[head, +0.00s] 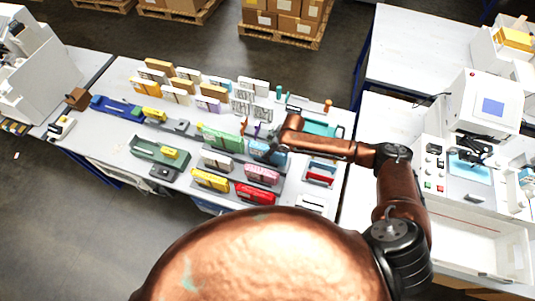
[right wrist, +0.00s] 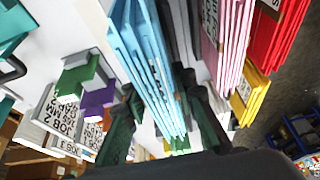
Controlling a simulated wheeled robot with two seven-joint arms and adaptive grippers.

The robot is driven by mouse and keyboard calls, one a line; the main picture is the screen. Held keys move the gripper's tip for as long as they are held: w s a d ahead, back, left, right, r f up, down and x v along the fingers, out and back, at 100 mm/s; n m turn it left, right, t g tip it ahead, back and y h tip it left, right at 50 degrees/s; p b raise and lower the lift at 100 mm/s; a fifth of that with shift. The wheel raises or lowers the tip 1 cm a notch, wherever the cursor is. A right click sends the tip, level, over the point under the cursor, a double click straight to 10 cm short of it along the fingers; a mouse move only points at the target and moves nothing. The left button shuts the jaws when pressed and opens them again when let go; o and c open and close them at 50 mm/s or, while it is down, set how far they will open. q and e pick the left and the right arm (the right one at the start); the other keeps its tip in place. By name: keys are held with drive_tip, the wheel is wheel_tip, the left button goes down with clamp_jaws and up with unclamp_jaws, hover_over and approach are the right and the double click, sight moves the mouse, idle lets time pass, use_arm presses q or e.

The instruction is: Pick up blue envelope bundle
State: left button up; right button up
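The blue envelope bundle (head: 259,150) stands in a row of coloured bundles on the table, partly hidden by my right gripper (head: 274,148). In the right wrist view the blue bundle (right wrist: 146,62) is several thin light-blue envelopes on edge. The fingers of my right gripper (right wrist: 160,95) are open, one on each side of the bundle. A gap shows between the left finger and the envelopes; contact on the other side is unclear. My left gripper is not in view.
Pink (head: 262,175), red (head: 256,194), yellow (head: 210,180) and green (head: 222,138) bundles stand close by. In the right wrist view the pink bundle (right wrist: 226,45) is just right of the right finger. Labelled boxes stand behind. A plotter-like machine (head: 484,104) is on the right table.

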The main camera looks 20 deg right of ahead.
clamp_jaws()
